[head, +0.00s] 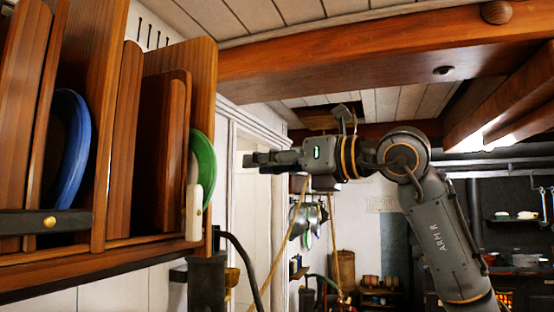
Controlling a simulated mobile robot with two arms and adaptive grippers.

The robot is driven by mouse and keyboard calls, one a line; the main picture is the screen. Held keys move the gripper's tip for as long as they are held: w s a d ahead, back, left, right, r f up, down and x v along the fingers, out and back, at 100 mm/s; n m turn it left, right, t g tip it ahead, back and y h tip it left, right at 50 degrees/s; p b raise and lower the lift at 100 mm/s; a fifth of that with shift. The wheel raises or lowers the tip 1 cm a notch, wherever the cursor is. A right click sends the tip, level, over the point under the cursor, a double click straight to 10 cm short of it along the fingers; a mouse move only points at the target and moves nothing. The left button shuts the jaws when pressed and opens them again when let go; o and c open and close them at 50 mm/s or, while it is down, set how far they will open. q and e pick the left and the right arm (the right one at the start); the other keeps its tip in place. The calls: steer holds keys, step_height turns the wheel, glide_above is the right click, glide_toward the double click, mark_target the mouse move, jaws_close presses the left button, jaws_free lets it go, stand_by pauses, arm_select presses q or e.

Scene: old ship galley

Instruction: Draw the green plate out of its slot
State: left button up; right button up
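The green plate (203,160) stands on edge in the right end slot of a wooden plate rack (130,245), its curved rim showing beyond the wood. A cream upright bar (193,213) with a small brass pin stands in front of the plate's lower part. My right gripper (256,160) comes in from the right and points left toward the plate. In the picture there is a gap between its fingertips and the plate. It is seen side-on, so its finger opening is not clear. I cannot make out my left gripper.
Wooden dividers flank the slots. A heavy beam (370,60) crosses overhead. A dark post (207,285) and black cable are below the rack's right end.

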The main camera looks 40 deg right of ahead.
mark_target(215, 165)
steer(key=p+x, duration=0.4)
steer(key=x, duration=0.6)
steer(key=shift+w+a+r, duration=0.1)
steer(key=shift+w+a, duration=0.1)
steer(key=shift+w, duration=0.1)
steer(key=shift+w+a, duration=0.2)
steer(key=shift+w, duration=0.3)
jaws_close()
steer(key=shift+r+p, duration=0.15)
steer(key=shift+p, duration=0.25)
